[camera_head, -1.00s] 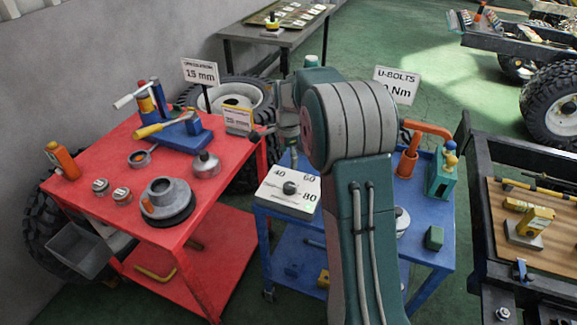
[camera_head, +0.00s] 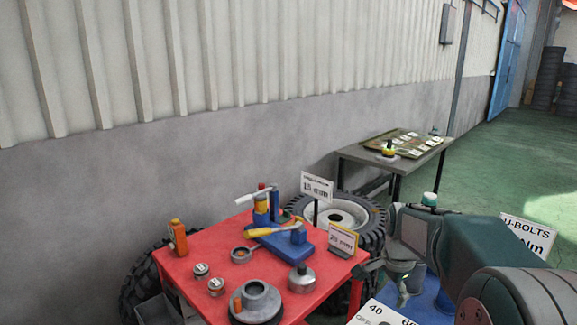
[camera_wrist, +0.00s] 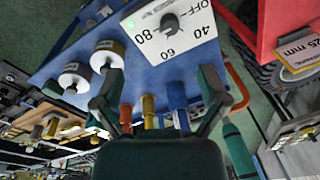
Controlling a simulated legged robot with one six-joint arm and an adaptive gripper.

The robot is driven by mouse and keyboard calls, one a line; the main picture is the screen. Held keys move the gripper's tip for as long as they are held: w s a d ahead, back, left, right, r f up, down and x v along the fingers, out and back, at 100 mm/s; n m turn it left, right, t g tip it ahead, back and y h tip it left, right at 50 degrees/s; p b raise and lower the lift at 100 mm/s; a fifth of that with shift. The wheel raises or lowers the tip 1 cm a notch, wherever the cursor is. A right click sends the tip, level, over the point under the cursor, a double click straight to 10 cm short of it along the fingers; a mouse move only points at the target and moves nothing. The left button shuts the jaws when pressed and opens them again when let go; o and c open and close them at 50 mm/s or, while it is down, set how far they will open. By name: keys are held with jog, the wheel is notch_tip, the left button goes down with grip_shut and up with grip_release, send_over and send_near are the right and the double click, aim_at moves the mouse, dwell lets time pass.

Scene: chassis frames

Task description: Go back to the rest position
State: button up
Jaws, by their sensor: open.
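My gripper (camera_wrist: 160,82) is open in the wrist view, its two fingers spread apart with nothing held between them. Beyond them is the blue cart top (camera_wrist: 200,55) with a white dial panel (camera_wrist: 190,38). Orange, yellow and blue upright parts show behind the gap between the fingers. In the head view my arm comes in at the lower right, and my gripper (camera_head: 392,278) is by the blue cart, right of the red cart. The arm's base is cut off by the frame.
The red cart (camera_head: 190,275) carries a blue vise (camera_head: 280,240), a round flanged part (camera_head: 258,300) and small cans. A tyre (camera_head: 365,215) and a grey table (camera_head: 370,155) stand behind. A U-bolts sign (camera_head: 528,235) is at right.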

jog(key=s+a+r+n+t, duration=0.1)
jog(key=s+a+r+n, duration=0.1)
jog(key=s+r+n, duration=0.3)
jog(key=s+a+r+n+t, duration=0.1)
jog(key=s+a+r+n, duration=0.15)
jog(key=s, duration=0.45)
jog(key=s+a+f+n+t, duration=0.1)
jog(key=s+n, duration=0.5)
jog(key=s, duration=0.7)
jog(key=shift+s+a+f+t, duration=0.25)
jog(key=shift+a+t, duration=0.45)
jog(key=shift+a, duration=0.4)
